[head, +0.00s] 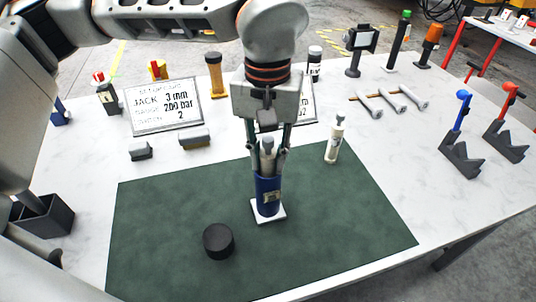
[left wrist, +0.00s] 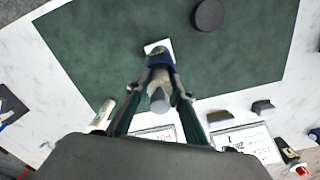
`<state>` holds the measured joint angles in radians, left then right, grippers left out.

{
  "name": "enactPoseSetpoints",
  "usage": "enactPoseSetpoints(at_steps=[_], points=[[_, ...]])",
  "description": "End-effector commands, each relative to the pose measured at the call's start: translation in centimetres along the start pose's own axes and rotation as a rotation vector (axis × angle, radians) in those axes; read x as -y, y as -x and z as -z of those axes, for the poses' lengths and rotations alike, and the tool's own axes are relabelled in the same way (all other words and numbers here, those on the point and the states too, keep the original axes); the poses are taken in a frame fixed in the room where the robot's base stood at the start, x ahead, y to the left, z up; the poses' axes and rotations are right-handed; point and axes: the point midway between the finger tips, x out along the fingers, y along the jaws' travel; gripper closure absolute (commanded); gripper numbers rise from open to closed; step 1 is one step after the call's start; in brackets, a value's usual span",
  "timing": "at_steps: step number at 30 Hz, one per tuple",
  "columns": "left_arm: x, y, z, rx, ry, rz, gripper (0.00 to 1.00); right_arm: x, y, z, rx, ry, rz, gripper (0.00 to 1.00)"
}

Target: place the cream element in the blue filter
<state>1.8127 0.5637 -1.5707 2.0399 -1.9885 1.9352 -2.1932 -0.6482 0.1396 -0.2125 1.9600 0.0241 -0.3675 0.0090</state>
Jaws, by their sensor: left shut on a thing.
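The blue filter (head: 268,198) stands upright on a small white base plate (head: 284,213) on the green mat; its blue rim shows in the left wrist view (left wrist: 158,56). My left gripper (head: 268,150) is above it, fingers pointing down, shut on a pale cream-grey element (head: 267,160). The element is upright and in line with the filter, its lower end at or inside the filter's mouth; how deep I cannot tell. It also shows between the fingers in the left wrist view (left wrist: 160,90). My right gripper is out of view.
A black round cap (head: 218,241) lies on the green mat (head: 160,215). A second cream bottle-like piece (head: 334,142) stands at the mat's far right. The mat's front right is clear.

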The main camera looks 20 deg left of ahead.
Motion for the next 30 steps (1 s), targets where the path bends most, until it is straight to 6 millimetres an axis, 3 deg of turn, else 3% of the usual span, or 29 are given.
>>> enactPoseSetpoints(at_steps=[4,5,6,20,25,30], points=[[0.1,-0.7,-0.2,0.008,-0.002,0.005,1.0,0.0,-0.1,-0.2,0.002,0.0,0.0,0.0],[0.1,-0.7,-0.2,0.009,-0.002,0.006,0.7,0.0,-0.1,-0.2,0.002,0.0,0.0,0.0],[0.1,-0.8,-0.2,0.01,-0.002,0.006,0.61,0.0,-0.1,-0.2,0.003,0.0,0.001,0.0],[0.1,-0.4,-0.2,0.01,-0.003,0.007,0.61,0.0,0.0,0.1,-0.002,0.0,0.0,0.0],[0.1,1.9,-0.1,0.003,-0.001,0.005,0.61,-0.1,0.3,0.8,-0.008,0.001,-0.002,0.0],[0.0,5.6,0.0,-0.001,0.0,0.004,0.61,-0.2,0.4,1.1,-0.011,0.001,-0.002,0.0]])
